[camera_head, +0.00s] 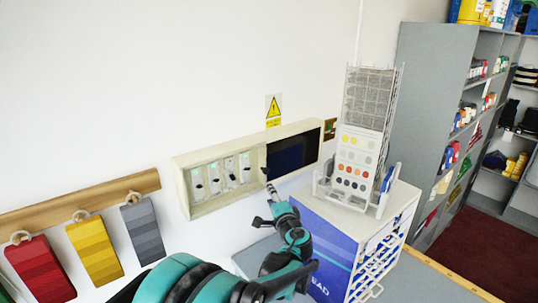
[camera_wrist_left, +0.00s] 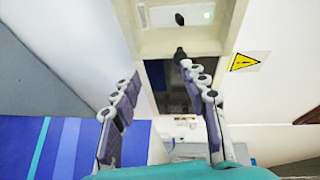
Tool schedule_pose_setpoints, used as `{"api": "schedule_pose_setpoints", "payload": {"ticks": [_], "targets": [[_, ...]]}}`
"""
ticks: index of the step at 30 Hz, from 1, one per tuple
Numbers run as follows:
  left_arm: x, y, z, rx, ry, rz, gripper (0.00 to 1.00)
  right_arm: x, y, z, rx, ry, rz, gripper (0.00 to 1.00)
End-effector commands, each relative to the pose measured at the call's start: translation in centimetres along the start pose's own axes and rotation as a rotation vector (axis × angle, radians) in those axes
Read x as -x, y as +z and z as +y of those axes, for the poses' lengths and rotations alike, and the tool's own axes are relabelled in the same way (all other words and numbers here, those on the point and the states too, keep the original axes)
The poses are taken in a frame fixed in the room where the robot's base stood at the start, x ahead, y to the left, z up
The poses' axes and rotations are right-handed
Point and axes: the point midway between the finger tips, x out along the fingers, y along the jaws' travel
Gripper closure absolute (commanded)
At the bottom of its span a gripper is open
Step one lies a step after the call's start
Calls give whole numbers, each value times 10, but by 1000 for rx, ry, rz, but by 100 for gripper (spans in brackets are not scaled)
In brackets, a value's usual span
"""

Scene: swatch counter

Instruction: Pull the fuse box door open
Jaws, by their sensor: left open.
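The cream fuse box (camera_head: 200,206) is mounted on the white wall. Its left part shows several pale fuse units, and its right part shows a dark blue panel (camera_head: 292,152). I cannot tell whether this panel is the door or an open recess. In the left wrist view, a dark knob (camera_wrist_left: 180,56) sticks out by the dark area. My left gripper (camera_head: 268,188) is at the box's lower front, near the middle. In the left wrist view, its fingers (camera_wrist_left: 160,76) are apart with nothing visibly held, the knob close to the right fingertip. My right gripper is not in view.
A blue and white cabinet (camera_head: 335,240) with a swatch rack (camera_head: 358,155) stands right of the box, close to my left arm. Red (camera_head: 40,268), yellow (camera_head: 94,250) and grey (camera_head: 142,230) swatches hang at left. A yellow warning sign (camera_head: 273,108) is above. Grey shelves (camera_head: 412,120) stand at right.

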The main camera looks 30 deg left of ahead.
Motion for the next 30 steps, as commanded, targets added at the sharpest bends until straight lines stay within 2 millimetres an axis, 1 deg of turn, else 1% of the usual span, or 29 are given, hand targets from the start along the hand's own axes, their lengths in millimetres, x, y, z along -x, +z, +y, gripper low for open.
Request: {"api": "schedule_pose_setpoints", "payload": {"ticks": [1,4,8,11,18,21,25,30], "targets": [[-8,-8,-14,-37,-34,5,56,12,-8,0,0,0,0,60],[-17,-16,-21,-92,-82,13,56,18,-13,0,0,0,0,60],[-27,-20,-24,-121,-107,16,56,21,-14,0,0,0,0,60],[-41,-20,-25,-123,-108,15,56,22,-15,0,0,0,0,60],[-80,-21,-29,-122,-106,14,56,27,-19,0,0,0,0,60],[-90,-22,-30,-121,-105,15,56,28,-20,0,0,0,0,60],[-97,-22,-31,-121,-105,15,56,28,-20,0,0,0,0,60],[-98,-22,-31,-121,-105,16,56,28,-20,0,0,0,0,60]]}}
